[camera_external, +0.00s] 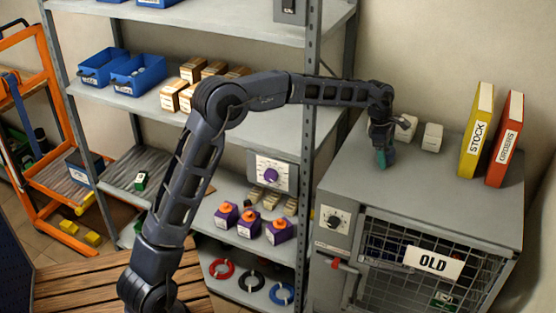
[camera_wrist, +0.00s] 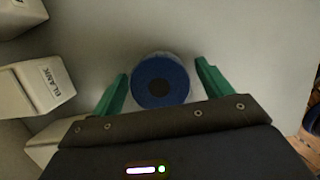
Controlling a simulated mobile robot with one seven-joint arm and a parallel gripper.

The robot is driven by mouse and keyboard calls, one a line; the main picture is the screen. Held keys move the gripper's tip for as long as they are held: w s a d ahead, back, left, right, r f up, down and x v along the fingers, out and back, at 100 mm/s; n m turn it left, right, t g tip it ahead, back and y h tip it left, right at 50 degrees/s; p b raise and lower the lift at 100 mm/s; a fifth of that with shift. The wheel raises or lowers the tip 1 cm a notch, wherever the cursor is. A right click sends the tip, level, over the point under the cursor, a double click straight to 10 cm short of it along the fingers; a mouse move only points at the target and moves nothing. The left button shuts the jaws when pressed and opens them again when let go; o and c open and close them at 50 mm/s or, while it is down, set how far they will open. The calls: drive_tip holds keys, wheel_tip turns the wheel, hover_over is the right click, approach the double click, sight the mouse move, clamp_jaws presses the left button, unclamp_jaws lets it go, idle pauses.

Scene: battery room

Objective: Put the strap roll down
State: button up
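The strap roll (camera_wrist: 160,80) is a round blue roll with a dark centre, seen from above in the wrist view. It appears to rest flat on the grey cabinet top (camera_external: 452,184). My gripper (camera_external: 385,160) is low over the left part of this top. Its green fingers (camera_wrist: 162,72) stand apart on either side of the roll, with a narrow gap showing at each side. The gripper looks open around the roll, not clamped on it. In the external view I cannot make out the roll at the gripper.
White boxes (camera_external: 432,137) stand close to the gripper; one labelled BLANK (camera_wrist: 42,86) is left in the wrist view. A yellow STOCK binder (camera_external: 477,131) and a red binder (camera_external: 505,139) stand farther right. A shelf post (camera_external: 309,130) rises left of the cabinet. The cabinet's front top is clear.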

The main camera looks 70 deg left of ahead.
wheel_tip(320, 180, up, 12)
drive_tip(key=f, duration=0.1)
drive_tip(key=s+d+r+m+y, duration=0.15)
drive_tip(key=s+d+m, duration=0.3)
drive_tip(key=s, duration=0.45)
drive_tip(key=s+d+r+m, duration=0.3)
drive_tip(key=s+d+m, duration=0.15)
drive_tip(key=s, duration=0.45)
drive_tip(key=s+d+r+m+y, duration=0.1)
drive_tip(key=s+d+r+m, duration=0.1)
drive_tip(key=s+d+m, duration=0.35)
drive_tip(key=s+d+f+m, duration=0.1)
drive_tip(key=s+f+m, duration=0.3)
drive_tip(key=s, duration=0.7)
drive_tip(key=s+d+f+m+t, duration=0.1)
drive_tip(key=s+f+m, duration=0.3)
drive_tip(key=s, duration=0.7)
drive_tip(key=s+d+f+m+t, duration=0.1)
drive_tip(key=s+f+m, duration=0.3)
drive_tip(key=s, duration=0.7)
drive_tip(key=shift+d+f, duration=0.5)
drive_tip(key=shift+f, duration=0.2)
drive_tip(key=shift+s+m, duration=0.1)
drive_tip(key=shift+m, duration=0.15)
